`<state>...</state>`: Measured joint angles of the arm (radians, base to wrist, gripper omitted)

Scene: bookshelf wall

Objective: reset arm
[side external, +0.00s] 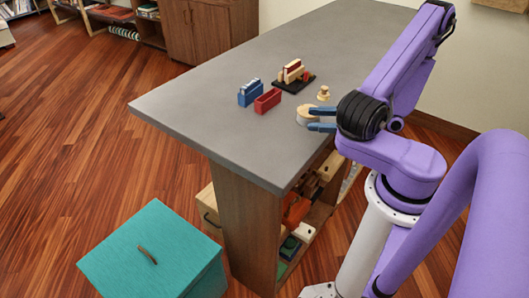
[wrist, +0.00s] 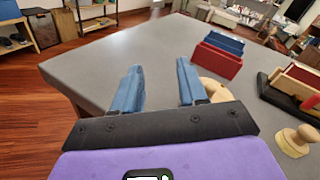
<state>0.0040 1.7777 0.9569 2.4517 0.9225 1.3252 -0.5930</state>
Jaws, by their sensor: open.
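My gripper (side external: 322,119) has blue fingers, spread apart with nothing between them. It is low over the near right part of the grey tabletop (side external: 195,108). In the wrist view my gripper (wrist: 160,85) points across the tabletop, its fingers apart. A round pale wooden piece (side external: 305,117) lies right at the fingers; in the wrist view this piece (wrist: 215,89) is partly hidden behind the right finger. I cannot tell if they touch.
A blue box (side external: 250,94), a red box (side external: 267,101), a dark tray with blocks (side external: 293,80) and a wooden knob-like piece (side external: 324,93) stand beyond my gripper. A teal box (side external: 150,250) is on the floor. The table's left part is clear.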

